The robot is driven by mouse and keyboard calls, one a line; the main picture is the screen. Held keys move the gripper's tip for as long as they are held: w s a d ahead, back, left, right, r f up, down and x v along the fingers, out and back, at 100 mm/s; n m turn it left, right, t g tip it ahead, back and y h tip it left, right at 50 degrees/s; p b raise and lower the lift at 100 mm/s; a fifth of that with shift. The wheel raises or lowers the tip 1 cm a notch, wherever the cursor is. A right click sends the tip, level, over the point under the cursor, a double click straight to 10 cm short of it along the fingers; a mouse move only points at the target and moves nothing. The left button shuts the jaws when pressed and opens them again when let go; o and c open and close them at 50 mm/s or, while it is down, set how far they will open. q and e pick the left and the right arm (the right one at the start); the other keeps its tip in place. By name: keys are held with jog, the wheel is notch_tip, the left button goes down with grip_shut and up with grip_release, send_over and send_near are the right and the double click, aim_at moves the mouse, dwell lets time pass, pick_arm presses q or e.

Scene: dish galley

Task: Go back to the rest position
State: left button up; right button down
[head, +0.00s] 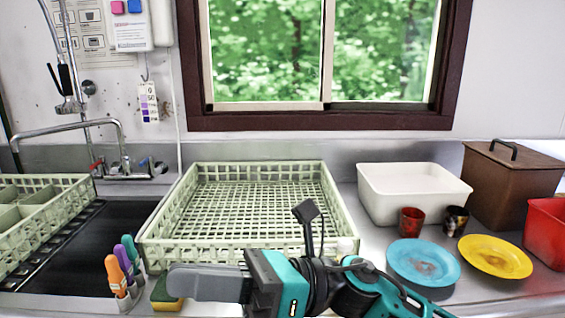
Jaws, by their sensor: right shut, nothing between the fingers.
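My right gripper (205,284) shows at the bottom of the head view, its arm coming in from the lower right. Its grey fingers point left and are closed together with nothing between them. It is in front of the near edge of the pale green dish rack (240,168), which is empty. The fingers partly cover a yellow and green sponge (163,297). My left gripper is not in the picture.
A blue plate (422,262), a yellow plate (495,256) and two cups (411,221) stand right of the rack. Behind them are a white tub (413,190) and a brown lidded box (508,185). Markers (117,275) stand left of the gripper. A sink tap (120,150) is far left.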

jog(key=w+d+f+m+t+h, duration=0.4)
jog(key=m+t, duration=0.3)
jog(key=m, duration=0.5)
jog(key=w+d+f+m+t+h, duration=0.1)
jog(key=w+d+f+m+t, duration=0.25)
jog(key=f+m+t, duration=0.55)
jog(key=w+d+f+m+t+h, duration=0.25)
jog(key=d+m+t, duration=0.3)
jog(key=m, duration=0.85)
jog(key=s+d+f+m+g+h, duration=0.1)
jog(key=s+d+f+m+h, duration=0.2)
jog(key=f, duration=0.5)
jog(key=s+d+f+m+g+h, duration=0.2)
jog(key=s+d+f+m+h, duration=0.2)
jog(key=s+d+f+m, duration=0.2)
jog(key=s+d+f+m+g+h, duration=0.2)
jog(key=s+d+f+m+h, duration=0.2)
jog(key=f, duration=0.6)
jog(key=m, duration=0.2)
jog(key=shift+s+d+m, duration=0.2)
jog(key=shift+d+m, duration=0.1)
jog(key=shift+m, duration=0.1)
jog(key=shift+w+a+g, duration=0.1)
jog(key=shift+g, duration=0.15)
